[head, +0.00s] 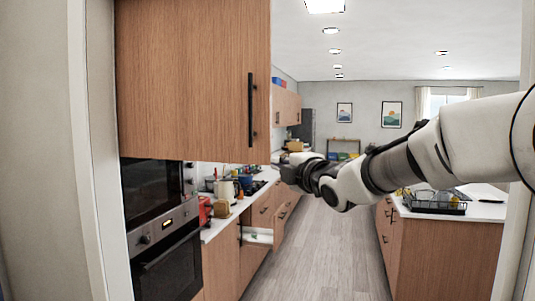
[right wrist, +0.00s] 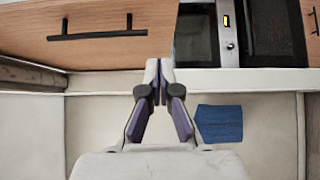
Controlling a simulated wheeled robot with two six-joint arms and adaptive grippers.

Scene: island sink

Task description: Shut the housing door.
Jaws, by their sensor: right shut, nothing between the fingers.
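The housing door (head: 190,75) is the large wood panel above the built-in ovens in the head view. It stands open, its face turned towards me and not in line with the oven fronts. Its black upright handle (head: 250,110) is near its right edge. My right gripper (head: 278,159) is just past the door's lower right corner in the head view. In the right wrist view my right gripper (right wrist: 158,64) is shut and empty, below the wood door (right wrist: 90,22) and its handle (right wrist: 97,35). I cannot tell whether it touches the door. My left gripper is not in view.
A microwave (head: 151,185) and an oven (head: 168,265) are below the door. A counter with a kettle and red items runs behind, with an open drawer (head: 258,237). An island (head: 440,255) with a dish rack (head: 433,203) stands right. The floor (head: 320,250) between is clear.

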